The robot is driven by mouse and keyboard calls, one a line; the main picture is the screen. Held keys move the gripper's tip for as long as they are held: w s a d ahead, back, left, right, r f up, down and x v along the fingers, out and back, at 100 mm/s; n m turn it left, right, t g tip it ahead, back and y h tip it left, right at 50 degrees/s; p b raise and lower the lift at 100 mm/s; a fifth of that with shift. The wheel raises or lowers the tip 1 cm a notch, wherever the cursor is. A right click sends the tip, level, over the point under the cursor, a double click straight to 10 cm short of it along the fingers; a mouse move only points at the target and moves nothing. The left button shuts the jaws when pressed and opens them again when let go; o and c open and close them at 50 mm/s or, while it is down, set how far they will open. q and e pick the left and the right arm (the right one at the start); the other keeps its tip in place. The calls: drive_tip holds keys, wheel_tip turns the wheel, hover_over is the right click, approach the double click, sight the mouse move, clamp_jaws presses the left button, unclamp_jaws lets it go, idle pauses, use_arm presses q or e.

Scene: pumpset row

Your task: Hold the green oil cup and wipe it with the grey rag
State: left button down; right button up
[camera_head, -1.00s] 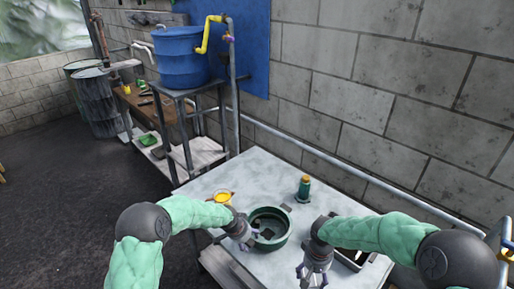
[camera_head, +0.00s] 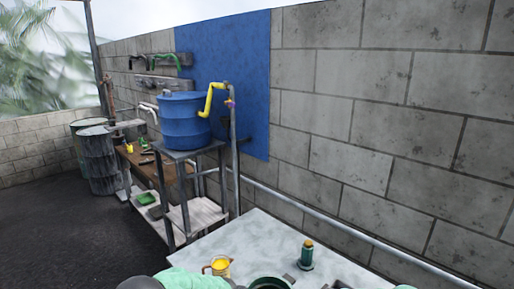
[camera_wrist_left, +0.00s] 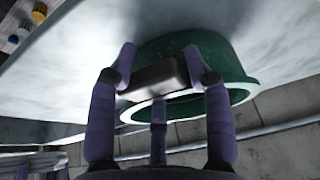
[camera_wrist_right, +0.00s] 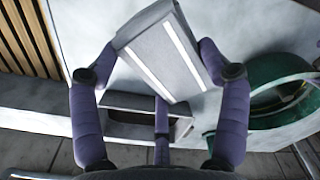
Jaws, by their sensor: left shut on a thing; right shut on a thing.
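A small green oil cup (camera_head: 306,256) with an orange top stands upright on the pale table (camera_head: 245,238) in the head view, apart from both grippers as far as I can tell. My left gripper (camera_wrist_left: 160,72) is shut on a dark grey block (camera_wrist_left: 155,78) with rounded edges, close to the green basin (camera_wrist_left: 235,65). My right gripper (camera_wrist_right: 158,50) is shut on a flat light grey piece with two white stripes, which looks like the folded grey rag (camera_wrist_right: 155,45).
The green basin's rim (camera_head: 268,282) and a yellow-filled cup (camera_head: 217,267) are at the table's near side. A grey tray (camera_wrist_right: 118,100) with a dark opening lies below the right gripper. A blue barrel (camera_head: 184,122) stands behind left; a block wall (camera_head: 385,130) bounds the back.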

use_arm(q)
drive_tip(key=shift+c, duration=2.2)
unclamp_jaws()
drive_tip(key=shift+r, duration=0.15)
drive_tip(key=v, duration=1.1)
drive_tip(key=shift+r, duration=0.35)
drive_tip(key=shift+o, duration=0.4)
drive_tip(key=shift+a, duration=0.1)
drive_tip(key=shift+w+d+f+g+y, duration=0.35)
drive_tip(key=shift+d+f+g, duration=0.1)
drive_tip(key=shift+d, duration=0.15)
drive_tip(key=shift+w+d+f+g+y, duration=0.25)
drive_tip(key=shift+w+d+f+g, duration=0.1)
drive_tip(key=shift+d+f+g, duration=0.2)
drive_tip(key=shift+w+d+f+g+y, duration=0.4)
drive_tip(key=shift+d+f+g+y, duration=0.25)
drive_tip(key=shift+y, duration=0.25)
drive_tip(key=shift+f, duration=3.95)
